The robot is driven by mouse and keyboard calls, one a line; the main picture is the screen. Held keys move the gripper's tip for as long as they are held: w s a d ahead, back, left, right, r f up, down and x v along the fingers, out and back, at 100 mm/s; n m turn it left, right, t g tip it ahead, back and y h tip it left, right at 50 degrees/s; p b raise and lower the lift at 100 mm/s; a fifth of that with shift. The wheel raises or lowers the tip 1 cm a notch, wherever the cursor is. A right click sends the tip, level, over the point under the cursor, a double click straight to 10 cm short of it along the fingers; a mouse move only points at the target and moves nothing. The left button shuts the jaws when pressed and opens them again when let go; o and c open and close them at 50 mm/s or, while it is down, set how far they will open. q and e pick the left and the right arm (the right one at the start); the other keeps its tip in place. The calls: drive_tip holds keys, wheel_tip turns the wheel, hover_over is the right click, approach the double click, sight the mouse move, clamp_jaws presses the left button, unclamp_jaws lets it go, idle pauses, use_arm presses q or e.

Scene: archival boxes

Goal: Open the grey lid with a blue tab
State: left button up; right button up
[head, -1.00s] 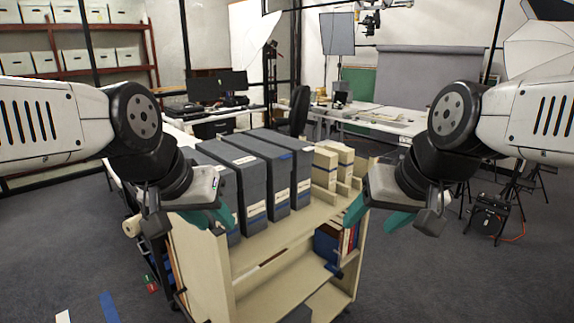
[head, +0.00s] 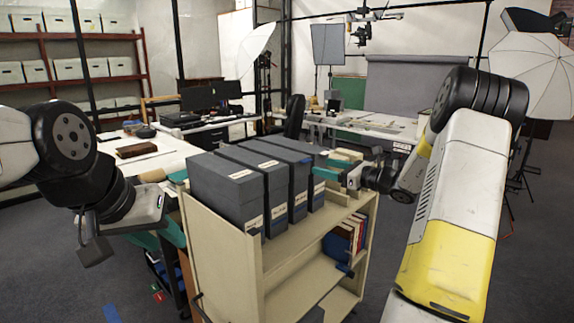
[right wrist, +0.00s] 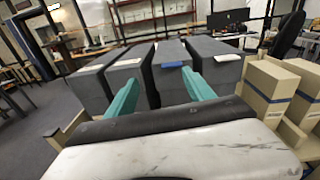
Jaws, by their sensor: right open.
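The grey lid with the blue tab tops one of several dark grey archival boxes standing in a row on the cart. My right gripper (head: 323,165) is at the right end of the row, near lid height. In the right wrist view my right gripper (right wrist: 163,93) is open and empty, its teal fingers spread toward the blue-tab box, which appears between them. My left gripper (head: 158,237) is left of the cart, away from the boxes; its fingers are partly hidden.
The beige cart (head: 222,245) holds the boxes on top and books (head: 342,242) below. Smaller beige boxes (right wrist: 268,88) stand to the right of the grey ones. Other grey boxes (head: 225,185) stand close beside the blue-tab one. A white table (head: 145,160) is behind on the left.

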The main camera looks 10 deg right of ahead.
drive_tip(key=w+a+m+t, duration=0.1)
drive_tip(key=w+a, duration=0.2)
drive_tip(key=w, duration=0.4)
drive_tip(key=shift+w+a+f+h, duration=0.15)
drive_tip(key=shift+f+h, duration=0.15)
drive_tip(key=shift+f, duration=0.1)
clamp_jaws()
